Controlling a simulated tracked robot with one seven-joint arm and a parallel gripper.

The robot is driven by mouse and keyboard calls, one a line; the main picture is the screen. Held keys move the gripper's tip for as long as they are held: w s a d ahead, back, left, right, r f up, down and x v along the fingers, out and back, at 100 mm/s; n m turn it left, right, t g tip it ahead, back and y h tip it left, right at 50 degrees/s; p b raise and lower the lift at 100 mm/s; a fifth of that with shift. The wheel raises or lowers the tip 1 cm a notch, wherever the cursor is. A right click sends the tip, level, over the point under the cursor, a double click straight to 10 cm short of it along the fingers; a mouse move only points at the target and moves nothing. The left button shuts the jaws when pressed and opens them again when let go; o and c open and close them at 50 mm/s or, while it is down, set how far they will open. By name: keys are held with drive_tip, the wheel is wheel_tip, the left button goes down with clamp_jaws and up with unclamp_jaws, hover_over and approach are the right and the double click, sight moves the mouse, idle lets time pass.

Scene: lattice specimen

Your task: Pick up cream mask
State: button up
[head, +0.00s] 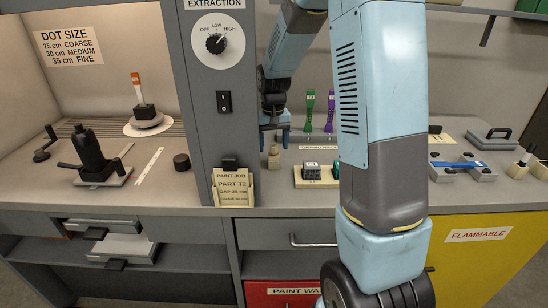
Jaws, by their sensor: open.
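A small cream piece (273,157), which may be the cream mask, stands on the grey bench top just behind the front column. It is too small to make out its exact shape. My gripper (275,139) points down just above it, with its jaws open and empty. A gap between the fingertips and the cream piece is hard to judge from this view. My arm hides part of the bench to the right.
A cream board (309,183) with a dark block lies to the right. A card holder (233,188) reading "PART T2" stands at the front left. Green (309,108) and purple (330,110) handled tools stand behind. The extraction column (224,100) borders the left side.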

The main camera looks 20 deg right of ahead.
sight(274, 156)
drive_tip(key=shift+s+f, duration=0.15)
drive_tip(key=shift+f, duration=1.2)
drive_tip(key=shift+s+f, duration=0.1)
drive_tip(key=shift+f, duration=1.2)
drive_tip(key=c, duration=1.2)
